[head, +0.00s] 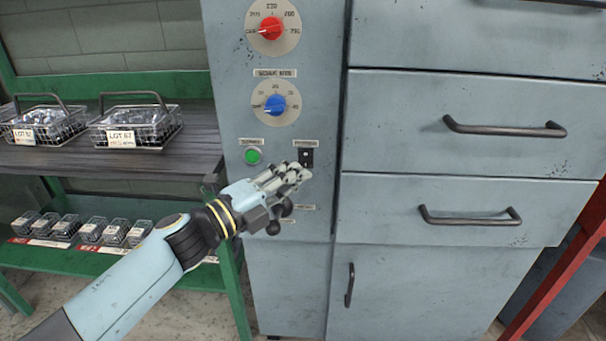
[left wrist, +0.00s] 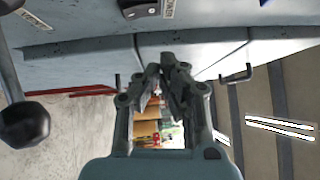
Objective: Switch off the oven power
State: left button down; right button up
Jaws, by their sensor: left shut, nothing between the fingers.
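The oven's control panel (head: 322,198) is the narrow grey front in the middle of the head view. A black rocker switch (head: 306,157) sits low on it under a small label; it also shows at the top of the left wrist view (left wrist: 137,8). My left gripper (head: 303,172) is shut and empty. Its fingertips appear just below the switch in the head view; whether they touch the panel I cannot tell. The left wrist view shows the closed fingers (left wrist: 166,75) pointing along the panel, apart from the switch. My right gripper is not in view.
A green button (head: 253,156) is left of the switch. A blue knob (head: 275,105) and a red knob (head: 270,28) are above. Drawers with dark handles (head: 505,128) are at right. A shelf with wire baskets (head: 135,125) stands at left.

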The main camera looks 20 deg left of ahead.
pick_arm(q)
jog(key=v, duration=0.4)
jog(key=shift+a+r, duration=0.1)
jog(key=shift+a, duration=0.15)
jog(key=v, duration=0.2)
jog(key=r+v, duration=0.1)
jog(key=v, duration=0.1)
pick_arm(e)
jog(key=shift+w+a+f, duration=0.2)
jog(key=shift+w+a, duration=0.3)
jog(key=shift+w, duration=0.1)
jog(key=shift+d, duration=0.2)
